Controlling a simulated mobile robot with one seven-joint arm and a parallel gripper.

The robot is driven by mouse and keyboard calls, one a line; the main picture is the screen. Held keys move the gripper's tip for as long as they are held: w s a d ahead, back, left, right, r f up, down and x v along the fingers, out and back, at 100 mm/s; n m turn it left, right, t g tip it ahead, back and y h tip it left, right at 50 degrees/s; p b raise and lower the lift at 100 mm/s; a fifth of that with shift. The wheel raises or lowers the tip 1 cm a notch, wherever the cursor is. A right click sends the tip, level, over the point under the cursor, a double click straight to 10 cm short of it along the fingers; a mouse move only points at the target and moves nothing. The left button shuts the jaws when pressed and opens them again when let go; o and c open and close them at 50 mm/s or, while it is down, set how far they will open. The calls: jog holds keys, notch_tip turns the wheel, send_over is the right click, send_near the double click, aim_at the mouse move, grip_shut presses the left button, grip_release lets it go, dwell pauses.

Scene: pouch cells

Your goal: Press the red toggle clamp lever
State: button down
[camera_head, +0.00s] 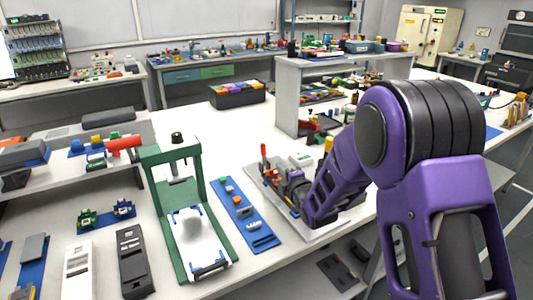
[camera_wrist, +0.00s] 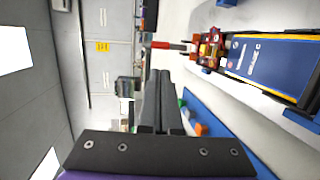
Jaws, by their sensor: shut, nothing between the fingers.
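The red toggle clamp lever (camera_wrist: 168,45) shows in the wrist view, with its clamp body (camera_wrist: 211,48) at the end of a blue-topped fixture (camera_wrist: 262,62). In the head view the red lever (camera_head: 263,150) stands upright at the far end of the fixture on a pale base plate (camera_head: 319,235). My gripper (camera_wrist: 158,74) is shut and empty. Its fingertips appear just below the lever in the wrist view, with no contact visible. In the head view my arm hides much of the fixture, and the fingertips are hard to make out.
A blue strip (camera_head: 246,215) with small parts lies left of the fixture. A black bin (camera_head: 238,98) of coloured parts is behind. A white shelf (camera_head: 300,66) stands at the back right.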

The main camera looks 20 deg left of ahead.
aim_at(263, 149)
jog(key=x, duration=1.4)
jog(key=shift+r, duration=0.1)
jog(key=shift+r, duration=0.1)
jog(key=shift+a, duration=0.1)
